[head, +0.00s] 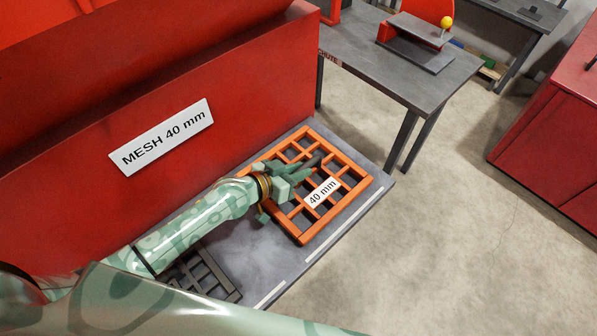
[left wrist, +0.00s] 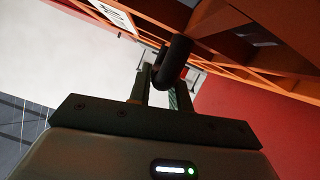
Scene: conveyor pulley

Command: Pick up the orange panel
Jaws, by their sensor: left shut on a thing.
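The orange panel (head: 304,236) is a grid frame with a white "40 mm" label, lying over the grey platform in the head view. It fills the upper part of the left wrist view (left wrist: 263,60). My left gripper (head: 313,163) is over the middle of the panel. In the left wrist view its fingers (left wrist: 172,80) are shut around a dark rounded bar, apparently a handle on the panel. Whether the panel touches the platform is hard to tell. My right gripper is not in view.
A dark grid panel (head: 203,275) lies on the grey platform (head: 262,258), left of the orange one. A red machine wall with a "MESH 40 mm" sign (head: 161,137) rises behind. A grey table (head: 425,92) stands at upper right; the floor between it and the red cabinet (head: 555,125) is clear.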

